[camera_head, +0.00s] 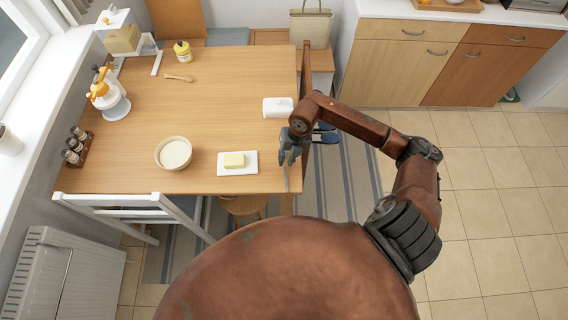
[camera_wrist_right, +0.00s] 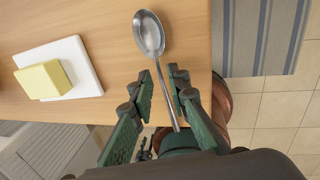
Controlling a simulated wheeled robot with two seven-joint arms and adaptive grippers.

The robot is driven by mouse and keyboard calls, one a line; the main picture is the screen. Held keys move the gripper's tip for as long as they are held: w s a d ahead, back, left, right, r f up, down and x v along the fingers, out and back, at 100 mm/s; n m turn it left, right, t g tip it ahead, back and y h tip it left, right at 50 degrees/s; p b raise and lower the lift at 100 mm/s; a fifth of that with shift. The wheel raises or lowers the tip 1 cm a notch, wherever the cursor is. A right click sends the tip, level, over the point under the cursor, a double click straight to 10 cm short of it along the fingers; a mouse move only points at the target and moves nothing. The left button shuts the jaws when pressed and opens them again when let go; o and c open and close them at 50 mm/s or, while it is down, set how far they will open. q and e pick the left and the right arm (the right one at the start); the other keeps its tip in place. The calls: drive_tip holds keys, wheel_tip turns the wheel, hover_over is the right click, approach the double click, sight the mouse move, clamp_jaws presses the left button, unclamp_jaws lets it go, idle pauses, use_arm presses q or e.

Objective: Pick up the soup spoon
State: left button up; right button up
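The metal soup spoon (camera_wrist_right: 150,36) lies on the wooden table, near its edge. In the right wrist view its bowl points away from my right gripper (camera_wrist_right: 164,78), and its handle runs back between the two green-grey fingers. The fingers are apart, with a gap on either side of the handle. In the head view my right gripper (camera_head: 291,153) is over the table's right edge, and a thin part of the spoon (camera_head: 286,181) shows just below it. The gripper hides the rest.
A white butter dish (camera_head: 238,169) with yellow butter stands left of the spoon, with a bowl (camera_head: 173,153) beyond it. A white container (camera_head: 277,107) stands behind the gripper. A wooden spoon (camera_head: 178,78) lies far back. The table's middle is clear.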

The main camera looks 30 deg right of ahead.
drive_tip(key=shift+w+a+f, duration=0.1)
drive_tip(key=shift+f, duration=0.6)
drive_tip(key=shift+c, duration=0.4)
clamp_jaws()
drive_tip(key=shift+r, duration=0.2)
